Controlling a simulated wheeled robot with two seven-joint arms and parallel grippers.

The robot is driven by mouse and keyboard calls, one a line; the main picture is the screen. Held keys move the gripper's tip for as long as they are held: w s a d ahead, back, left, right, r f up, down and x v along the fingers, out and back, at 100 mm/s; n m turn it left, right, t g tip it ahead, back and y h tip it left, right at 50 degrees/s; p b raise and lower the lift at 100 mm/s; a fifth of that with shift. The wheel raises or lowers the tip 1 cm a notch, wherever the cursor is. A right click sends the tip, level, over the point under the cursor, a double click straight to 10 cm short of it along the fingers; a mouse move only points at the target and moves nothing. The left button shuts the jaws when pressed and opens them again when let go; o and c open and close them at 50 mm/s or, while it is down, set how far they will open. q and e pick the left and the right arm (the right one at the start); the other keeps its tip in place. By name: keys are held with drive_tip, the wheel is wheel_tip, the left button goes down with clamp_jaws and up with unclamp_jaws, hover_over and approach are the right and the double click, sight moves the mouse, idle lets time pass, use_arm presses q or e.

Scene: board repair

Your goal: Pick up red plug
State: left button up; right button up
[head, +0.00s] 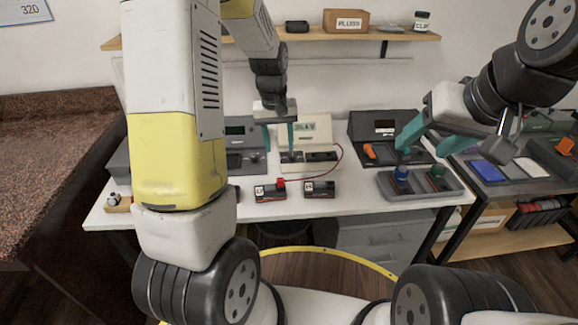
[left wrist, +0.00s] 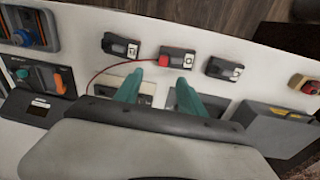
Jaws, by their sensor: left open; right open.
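The red plug (head: 281,182) sits at the right end of a small black module (head: 268,192) on the white table. A thin red cable runs from it to the beige device (head: 312,130) behind. In the left wrist view the red plug (left wrist: 164,59) shows just beyond the fingertips. My left gripper (head: 280,143) is open and empty, pointing down above the table, behind the plug and in front of the beige device. Its fingers also show in the left wrist view (left wrist: 157,79). My right gripper (head: 424,147) is open and empty over the right end of the table.
Another black module (head: 319,188) stands to the right; a third (left wrist: 224,68) shows in the left wrist view. A grey tray (head: 420,190) holds a blue and a green plug. A dark device (head: 365,127) with an orange part stands behind it. A shelf (head: 310,35) hangs above.

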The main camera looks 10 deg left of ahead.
use_arm(q)
drive_tip(key=g, duration=0.1)
hover_over(280, 179)
drive_tip(key=shift+n+y, duration=0.3)
wheel_tip(280, 179, down, 7)
drive_tip(key=shift+s+d+f, duration=0.1)
drive_tip(key=shift+s+d, duration=0.05)
wheel_tip(280, 179, down, 8)
drive_tip(key=shift+f, duration=0.15)
clamp_jaws()
